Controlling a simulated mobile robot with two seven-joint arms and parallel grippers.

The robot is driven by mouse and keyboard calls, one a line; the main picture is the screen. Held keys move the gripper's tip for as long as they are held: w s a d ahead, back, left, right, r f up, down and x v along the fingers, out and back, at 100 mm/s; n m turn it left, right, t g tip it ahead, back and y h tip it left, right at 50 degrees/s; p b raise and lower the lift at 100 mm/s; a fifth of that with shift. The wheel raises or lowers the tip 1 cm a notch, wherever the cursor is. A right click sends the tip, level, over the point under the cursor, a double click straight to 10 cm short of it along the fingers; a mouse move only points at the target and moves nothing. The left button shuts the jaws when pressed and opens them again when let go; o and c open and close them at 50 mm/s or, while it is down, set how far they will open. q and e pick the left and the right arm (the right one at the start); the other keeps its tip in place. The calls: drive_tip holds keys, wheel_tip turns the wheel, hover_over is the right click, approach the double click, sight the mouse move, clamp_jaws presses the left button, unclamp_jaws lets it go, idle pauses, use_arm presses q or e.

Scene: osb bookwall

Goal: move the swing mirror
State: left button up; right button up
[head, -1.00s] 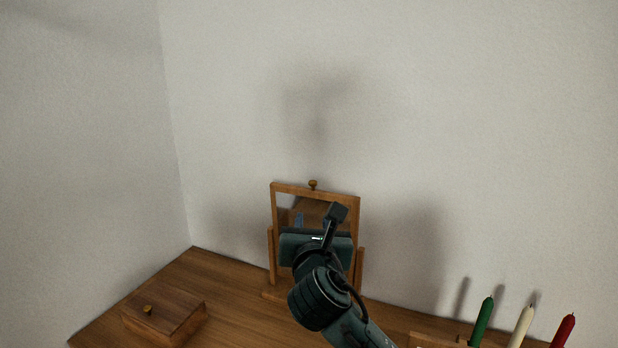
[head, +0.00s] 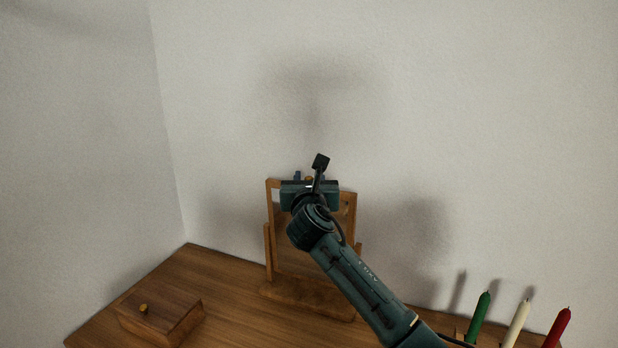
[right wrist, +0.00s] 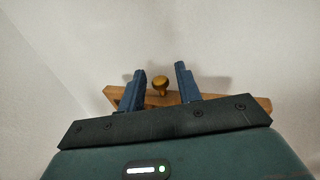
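The swing mirror (head: 269,222) has a wooden frame on a wooden stand and stands on the wooden surface near the corner, against the wall. A small brass knob sits on its top edge; it shows clearly in the right wrist view (right wrist: 160,84). My right gripper (right wrist: 160,90) is open, with its two blue fingers apart on either side of the knob and not visibly touching it. In the head view the gripper (head: 310,177) covers part of the mirror's top and much of the glass. My left gripper is not in view.
A wooden box (head: 160,308) with a small knob stands at the front left of the wooden surface (head: 215,270). Green (head: 479,317), white (head: 516,323) and red (head: 557,328) candles stand at the lower right. Walls close off the left and back.

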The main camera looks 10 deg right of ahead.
drive_tip(key=shift+w, duration=0.4)
clamp_jaws()
idle(0.4)
